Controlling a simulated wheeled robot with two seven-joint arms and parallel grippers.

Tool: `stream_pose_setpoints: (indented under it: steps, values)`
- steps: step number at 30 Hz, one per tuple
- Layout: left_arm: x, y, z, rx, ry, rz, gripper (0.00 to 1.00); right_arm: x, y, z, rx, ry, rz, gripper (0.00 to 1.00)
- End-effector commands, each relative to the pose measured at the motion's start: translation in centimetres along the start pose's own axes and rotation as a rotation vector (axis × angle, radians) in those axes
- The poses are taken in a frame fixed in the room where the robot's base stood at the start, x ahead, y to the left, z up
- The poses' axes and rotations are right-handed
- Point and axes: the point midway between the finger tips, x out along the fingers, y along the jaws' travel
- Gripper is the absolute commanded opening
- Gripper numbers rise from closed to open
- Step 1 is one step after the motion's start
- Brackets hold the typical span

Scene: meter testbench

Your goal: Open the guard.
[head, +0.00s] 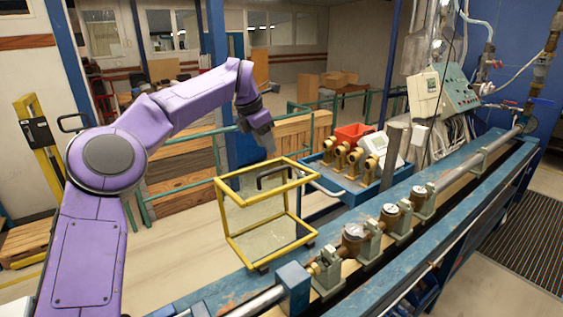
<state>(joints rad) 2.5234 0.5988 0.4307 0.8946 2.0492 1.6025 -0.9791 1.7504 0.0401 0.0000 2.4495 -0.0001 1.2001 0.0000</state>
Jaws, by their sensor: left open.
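The guard (280,192) is a yellow box-shaped frame with clear panels, at the near left side of the blue test bench. A dark handle (272,180) shows at its top. I cannot tell whether the guard is fully closed. My left gripper (267,149) points down just above and behind the handle, apart from it as far as I can see. It is open and looks empty. Its fingers are small and dark here. My right gripper is not in view.
Several brass meters (353,238) sit in a line along the test bench (205,292). A blue cart (368,187) with brass fittings and a red bin (353,133) stands behind the guard. A control box (455,90) stands at the back right. Floor left of the guard is clear.

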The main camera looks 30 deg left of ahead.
Motion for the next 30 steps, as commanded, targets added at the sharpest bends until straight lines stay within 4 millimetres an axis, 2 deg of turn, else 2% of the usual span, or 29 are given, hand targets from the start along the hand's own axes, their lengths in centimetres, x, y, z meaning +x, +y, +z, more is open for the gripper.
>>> stream_pose_setpoints:
  steps: [9,12,16,23,24,27,30]
  values:
    - [7.1,0.2,0.1,-0.004,0.007,-0.002,0.41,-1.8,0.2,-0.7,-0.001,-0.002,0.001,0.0]
    - [8.7,0.2,0.3,-0.002,0.008,-0.002,0.41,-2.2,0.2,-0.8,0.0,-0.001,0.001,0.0]
    - [9.7,0.2,0.3,-0.003,0.006,-0.002,0.41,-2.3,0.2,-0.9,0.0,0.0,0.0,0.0]
    - [9.8,0.3,0.2,-0.004,0.005,-0.001,0.41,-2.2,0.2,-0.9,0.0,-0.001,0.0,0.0]
    - [9.8,0.3,0.2,-0.004,0.005,-0.001,0.28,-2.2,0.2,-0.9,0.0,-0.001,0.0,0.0]
    - [9.8,0.3,0.2,-0.004,0.005,-0.001,0.0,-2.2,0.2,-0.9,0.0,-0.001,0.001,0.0]
    - [9.8,0.3,0.2,-0.004,0.005,-0.002,0.0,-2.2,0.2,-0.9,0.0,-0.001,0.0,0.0]
